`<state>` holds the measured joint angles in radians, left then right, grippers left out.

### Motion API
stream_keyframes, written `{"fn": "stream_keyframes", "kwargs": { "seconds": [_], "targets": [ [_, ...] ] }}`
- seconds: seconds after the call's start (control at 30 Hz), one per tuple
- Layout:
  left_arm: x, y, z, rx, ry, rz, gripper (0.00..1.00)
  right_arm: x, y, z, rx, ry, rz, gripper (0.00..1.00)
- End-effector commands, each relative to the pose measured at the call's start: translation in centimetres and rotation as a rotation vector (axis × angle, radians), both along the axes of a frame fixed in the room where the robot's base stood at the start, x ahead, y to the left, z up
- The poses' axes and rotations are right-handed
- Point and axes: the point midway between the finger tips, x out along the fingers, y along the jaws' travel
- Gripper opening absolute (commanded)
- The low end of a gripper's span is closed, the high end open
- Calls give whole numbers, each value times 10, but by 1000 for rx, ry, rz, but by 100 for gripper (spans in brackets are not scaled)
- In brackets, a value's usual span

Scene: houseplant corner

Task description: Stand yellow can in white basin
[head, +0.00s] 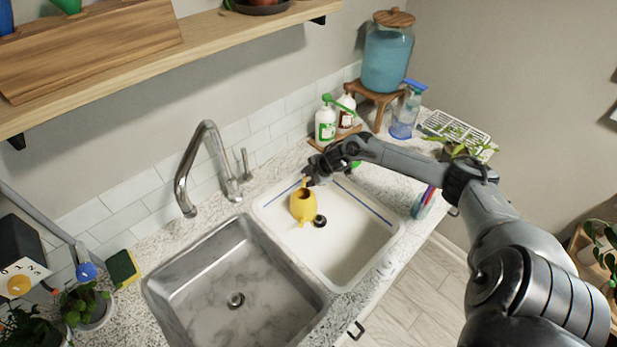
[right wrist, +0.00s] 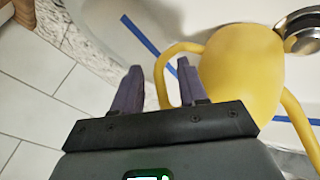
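The yellow can (head: 303,206) is in the white basin (head: 352,250), beside its dark drain (head: 320,221). Its dark opening faces up and its spout points toward the front. It looks roughly upright; I cannot tell whether its base rests fully on the floor. My right gripper (head: 311,180) is at the can's back side. In the right wrist view the two fingers of the right gripper (right wrist: 159,88) are apart, with the loop handle of the yellow can (right wrist: 245,70) between them and gaps visible beside it. My left gripper is out of view.
A steel sink (head: 235,275) adjoins the basin on the left, with a tall faucet (head: 208,165) behind. Bottles (head: 326,122) and a blue spray bottle (head: 406,112) stand behind the basin. A wooden shelf (head: 220,38) overhangs the back. The basin's front right is clear.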

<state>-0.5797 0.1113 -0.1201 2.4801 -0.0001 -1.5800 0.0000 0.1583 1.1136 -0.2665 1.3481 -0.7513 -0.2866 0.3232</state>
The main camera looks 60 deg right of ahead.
Motion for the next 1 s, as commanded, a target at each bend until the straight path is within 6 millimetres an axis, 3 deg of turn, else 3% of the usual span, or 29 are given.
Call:
{"fn": "stream_keyframes", "kwargs": {
  "seconds": [0.47,1.0],
  "targets": [
    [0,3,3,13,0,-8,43,-5,-1,10,-3,1,0,42],
    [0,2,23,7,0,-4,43,-46,0,68,-5,5,-1,42]
  ]
}}
